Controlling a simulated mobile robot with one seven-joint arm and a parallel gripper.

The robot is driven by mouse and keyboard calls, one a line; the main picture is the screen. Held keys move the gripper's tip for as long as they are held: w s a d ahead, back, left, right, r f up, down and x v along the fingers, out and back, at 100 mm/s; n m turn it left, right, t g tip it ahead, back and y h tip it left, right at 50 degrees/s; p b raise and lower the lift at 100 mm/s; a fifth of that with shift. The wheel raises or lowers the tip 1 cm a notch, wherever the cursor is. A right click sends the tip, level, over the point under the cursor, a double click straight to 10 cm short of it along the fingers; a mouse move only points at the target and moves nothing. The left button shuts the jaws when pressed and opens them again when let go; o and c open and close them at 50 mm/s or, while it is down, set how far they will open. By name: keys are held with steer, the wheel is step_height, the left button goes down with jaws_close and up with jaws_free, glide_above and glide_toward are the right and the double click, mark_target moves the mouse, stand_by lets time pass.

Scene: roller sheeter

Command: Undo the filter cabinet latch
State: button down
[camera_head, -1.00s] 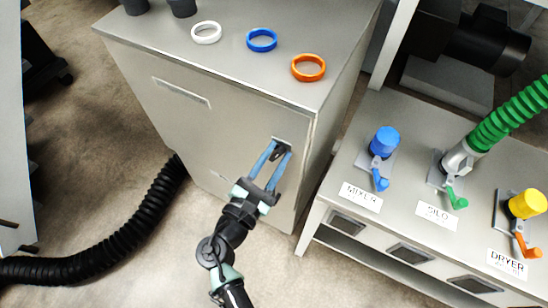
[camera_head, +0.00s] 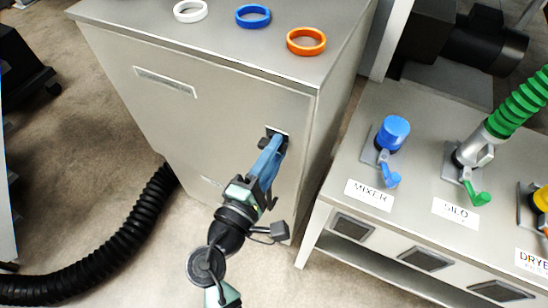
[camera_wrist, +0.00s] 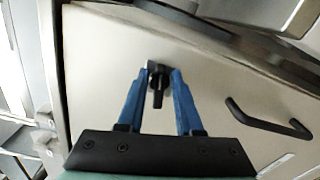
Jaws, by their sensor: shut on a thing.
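The filter cabinet (camera_head: 215,115) is a pale metal box, and its front door also fills much of the wrist view (camera_wrist: 225,90). Its latch is a small black turn-handle near the door's edge (camera_wrist: 158,90). In the wrist view the latch sits between my two blue fingertips. My gripper (camera_head: 276,140) is shut on the latch, with its fingers turned so that they overlap in the head view. The fingers hide most of the latch there, with only a dark part (camera_head: 268,132) showing. The door looks closed.
White (camera_head: 190,11), blue (camera_head: 253,16) and orange (camera_head: 306,42) rings lie on the cabinet top. A bench (camera_head: 420,165) with labelled couplings stands right of the cabinet. A black hose (camera_head: 130,240) runs along the floor at left. A black bar handle (camera_wrist: 265,120) shows in the wrist view.

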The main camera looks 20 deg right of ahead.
steer(key=shift+f+m+b, duration=0.2)
steer(key=shift+m+b, duration=0.85)
steer(key=shift+m, duration=0.15)
steer(key=shift+a, duration=0.1)
steer(key=c, duration=0.9)
jaws_free()
steer(key=shift+w, duration=0.1)
steer(key=shift+o, duration=0.2)
steer(key=v, duration=1.3)
steer(key=shift+b, duration=0.3)
